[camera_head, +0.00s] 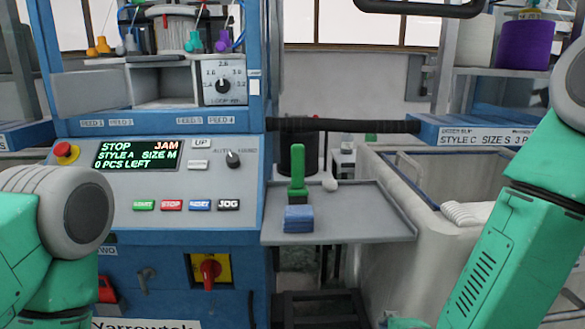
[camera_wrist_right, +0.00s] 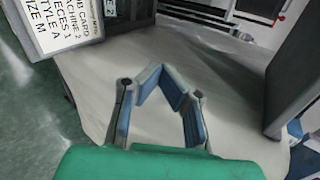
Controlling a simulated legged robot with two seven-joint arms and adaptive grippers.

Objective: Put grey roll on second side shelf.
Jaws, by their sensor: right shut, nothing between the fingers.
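A pale grey roll (camera_head: 475,40) stands upright on the upper right shelf (camera_head: 500,72), left of a purple roll (camera_head: 525,44); I cannot tell whether it is the task's grey roll. A dark cylinder (camera_head: 285,165) stands behind the small metal tray. A lower blue-edged shelf (camera_head: 470,133) carries a printed label. My right gripper (camera_wrist_right: 161,75) shows in the right wrist view, its fingertips together and empty, above a pale surface (camera_wrist_right: 215,62). In the head view my right arm comes down the right side. Only a link of my left arm shows; its gripper is out of frame.
A knitting machine panel (camera_head: 215,215) with a screen reading STOP JAM fills the left.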

